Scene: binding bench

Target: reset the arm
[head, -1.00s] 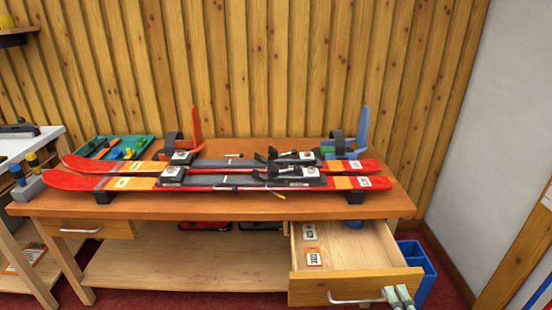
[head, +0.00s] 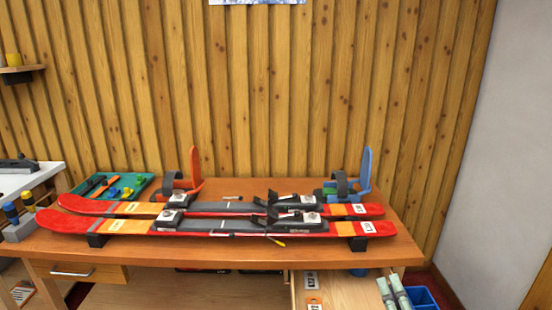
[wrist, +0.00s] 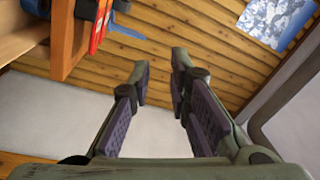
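My gripper (head: 394,293) shows at the lower right of the head view, in front of the bench's right end and over the open drawer area. Its two grey-green fingers are apart. In the wrist view my gripper (wrist: 160,75) is open, with nothing between the fingers. Behind them are a grey wall and the wooden plank wall, and the gripper touches nothing that I can see. The rest of my arm is outside the head view.
Two red skis (head: 130,226) lie across the bench (head: 190,252). An open drawer (head: 345,293) juts out at the front right, with a blue bin (head: 425,298) beside it. A green tray (head: 140,181) holds tools at the back left.

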